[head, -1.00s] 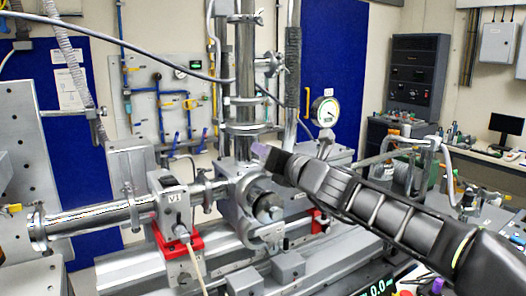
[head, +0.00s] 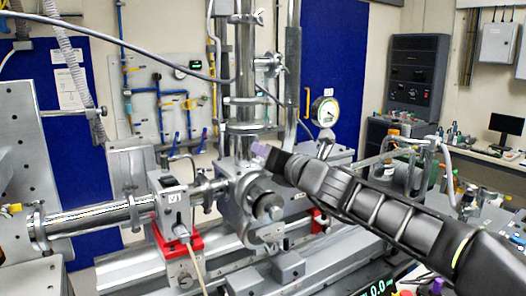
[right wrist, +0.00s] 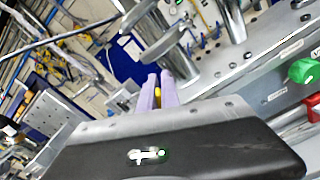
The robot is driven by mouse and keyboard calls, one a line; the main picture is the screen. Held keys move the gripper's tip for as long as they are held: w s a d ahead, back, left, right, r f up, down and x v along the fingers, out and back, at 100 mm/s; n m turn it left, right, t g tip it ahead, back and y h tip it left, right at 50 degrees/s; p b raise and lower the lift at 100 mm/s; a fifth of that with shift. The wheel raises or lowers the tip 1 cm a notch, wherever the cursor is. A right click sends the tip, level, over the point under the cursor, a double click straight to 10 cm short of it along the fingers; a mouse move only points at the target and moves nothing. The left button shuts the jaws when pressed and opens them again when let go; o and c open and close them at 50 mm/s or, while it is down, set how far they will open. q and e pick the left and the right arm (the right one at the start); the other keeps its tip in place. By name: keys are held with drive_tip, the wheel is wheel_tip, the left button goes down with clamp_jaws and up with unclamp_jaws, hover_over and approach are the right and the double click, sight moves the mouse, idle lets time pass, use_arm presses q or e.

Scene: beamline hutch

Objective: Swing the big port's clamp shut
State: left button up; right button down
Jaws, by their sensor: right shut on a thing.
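The big port (head: 268,207) is a round metal opening with a thick rim on the front of the grey chamber, in the middle of the head view. Metal clamp parts show around its lower edge; how far the clamp stands open cannot be made out. My right gripper (head: 261,150) reaches in from the right, its purple fingertips just above the port. It also shows in the right wrist view (right wrist: 158,92), with a small yellow bit visible between the fingers. It is shut on what seems to be part of the clamp, mostly hidden by the fingers. My left gripper is out of view.
A valve box marked V1 (head: 174,203) on a red mount (head: 178,242) stands left of the port, joined to a long metal pipe (head: 95,218). A round gauge (head: 324,111) stands behind my right gripper. Metal rails run below the chamber. A green knob (right wrist: 304,71) shows in the wrist view.

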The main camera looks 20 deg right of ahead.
drive_tip(key=shift+d, duration=0.15)
drive_tip(key=w+d+f+m+p, duration=0.1)
drive_tip(key=d+f+m, duration=0.7)
drive_tip(key=f+m, duration=0.5)
drive_tip(key=shift+d, duration=0.2)
idle(0.4)
drive_tip(key=shift+w+f, duration=0.1)
drive_tip(key=c, duration=1.6)
unclamp_jaws()
